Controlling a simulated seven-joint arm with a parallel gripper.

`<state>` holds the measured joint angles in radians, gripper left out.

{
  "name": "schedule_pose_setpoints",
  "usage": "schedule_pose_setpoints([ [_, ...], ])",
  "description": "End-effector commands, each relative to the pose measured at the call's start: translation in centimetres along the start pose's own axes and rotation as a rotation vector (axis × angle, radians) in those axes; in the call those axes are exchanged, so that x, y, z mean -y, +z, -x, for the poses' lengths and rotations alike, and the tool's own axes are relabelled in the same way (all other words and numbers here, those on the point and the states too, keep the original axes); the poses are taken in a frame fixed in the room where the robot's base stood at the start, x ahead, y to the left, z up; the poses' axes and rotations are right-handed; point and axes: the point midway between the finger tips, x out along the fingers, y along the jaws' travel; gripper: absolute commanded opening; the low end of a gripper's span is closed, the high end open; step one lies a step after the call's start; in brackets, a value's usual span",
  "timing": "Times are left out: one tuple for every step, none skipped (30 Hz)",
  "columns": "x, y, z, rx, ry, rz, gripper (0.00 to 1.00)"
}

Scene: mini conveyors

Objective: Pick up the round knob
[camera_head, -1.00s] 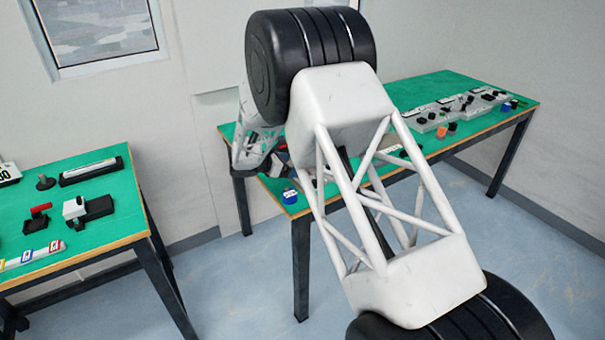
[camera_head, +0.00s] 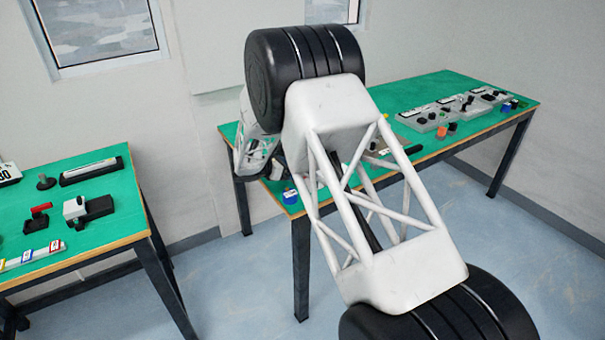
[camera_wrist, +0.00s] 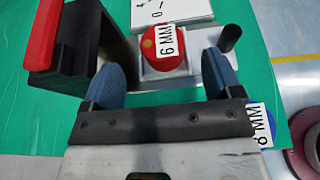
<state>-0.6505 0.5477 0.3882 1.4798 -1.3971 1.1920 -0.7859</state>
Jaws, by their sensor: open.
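In the wrist view a round red knob-like piece (camera_wrist: 162,58) with a white "6 MM" label sits on a pale square base. I take it as the round knob, though a black upright peg (camera_wrist: 230,37) stands to its right. My gripper (camera_wrist: 164,72) is open, with its blue fingers to the left and right of the red piece in the picture. Nothing is held, and I cannot tell whether the fingers touch anything. In the head view my own arm hides the red piece and most of the gripper.
A black block with a red handle (camera_wrist: 40,35) stands close to the left finger. A blue piece labelled "8 MM" (camera_wrist: 262,125) lies right of the gripper, near the table edge. It seems to be the blue cylinder (camera_head: 290,196) in the head view. A second green table (camera_head: 100,225) stands left.

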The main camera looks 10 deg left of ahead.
Motion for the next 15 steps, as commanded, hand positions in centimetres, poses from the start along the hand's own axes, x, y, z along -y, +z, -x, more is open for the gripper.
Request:
schedule_pose_setpoints([
  [0.0,0.0,-0.1,0.0,0.0,0.0,0.84],
  [0.0,0.0,-0.1,0.0,0.0,0.0,0.84],
  [0.0,0.0,-0.1,0.0,0.001,0.0,0.84],
  [0.0,0.0,-0.1,0.0,0.0,0.0,0.84],
  [0.0,0.0,-0.1,0.0,0.0,0.0,0.84],
  [0.0,0.0,-0.1,0.0,0.0,0.0,0.84],
  [0.0,0.0,-0.1,0.0,0.0,0.0,0.84],
  [0.0,0.0,-0.1,0.0,0.0,0.0,0.84],
  [0.0,0.0,-0.1,0.0,0.0,0.0,0.84],
  [0.0,0.0,-0.1,0.0,0.0,0.0,0.84],
  [0.0,0.0,-0.2,0.0,0.0,0.0,0.84],
  [0.0,0.0,-0.4,0.0,0.0,0.001,0.84],
  [0.0,0.0,-0.6,0.0,0.0,0.001,0.84],
  [0.0,0.0,-0.8,0.0,0.0,0.001,0.84],
  [0.0,0.0,-1.1,0.001,0.0,0.001,0.84],
])
